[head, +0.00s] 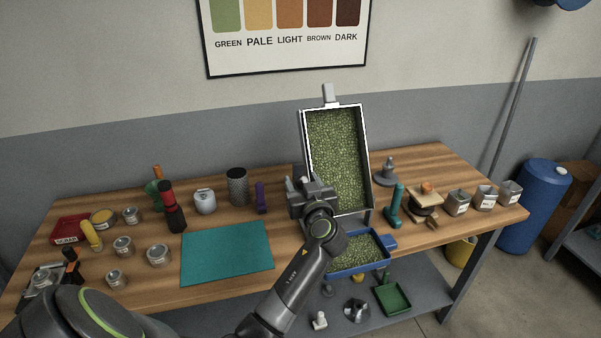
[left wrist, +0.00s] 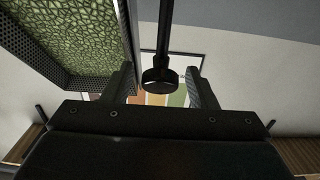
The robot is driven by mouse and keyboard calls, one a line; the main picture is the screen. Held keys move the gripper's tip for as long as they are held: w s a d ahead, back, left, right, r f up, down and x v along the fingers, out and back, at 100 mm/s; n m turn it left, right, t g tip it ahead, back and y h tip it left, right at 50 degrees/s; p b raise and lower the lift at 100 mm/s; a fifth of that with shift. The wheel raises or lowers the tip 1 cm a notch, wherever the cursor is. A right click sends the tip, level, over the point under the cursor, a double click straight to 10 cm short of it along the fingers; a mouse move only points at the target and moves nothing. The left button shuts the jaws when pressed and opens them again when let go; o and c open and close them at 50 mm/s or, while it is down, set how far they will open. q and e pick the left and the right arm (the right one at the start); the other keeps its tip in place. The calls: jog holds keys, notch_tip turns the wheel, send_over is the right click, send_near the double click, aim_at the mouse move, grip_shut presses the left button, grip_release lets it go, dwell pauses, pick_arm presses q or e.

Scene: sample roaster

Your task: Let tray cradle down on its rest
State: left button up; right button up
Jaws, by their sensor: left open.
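The tray cradle (head: 369,160), a pale-rimmed metal tray full of green beans, stands tipped up steeply at the right of the table. Its perforated wall (left wrist: 75,88) shows at upper left in the left wrist view. My left gripper (head: 310,187) is at its lower left side, open. In the left wrist view a dark rod with a round knob (left wrist: 158,80) shows between the spread fingers; I cannot tell whether they touch it. The rest is hidden or cannot be made out. My right gripper is not in view.
A blue tray of green beans (head: 386,244) sits below the cradle at the table's front edge. A teal mat (head: 226,253) lies to the left. Jars and tools crowd the far left; a green-handled tool (head: 394,205) and several tins stand to the right.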

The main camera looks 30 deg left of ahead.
pick_arm(q)
jog(key=shift+d+r, duration=0.1)
jog(key=shift+c, duration=0.2)
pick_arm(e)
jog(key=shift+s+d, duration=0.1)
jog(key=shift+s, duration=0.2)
pick_arm(q)
grip_shut()
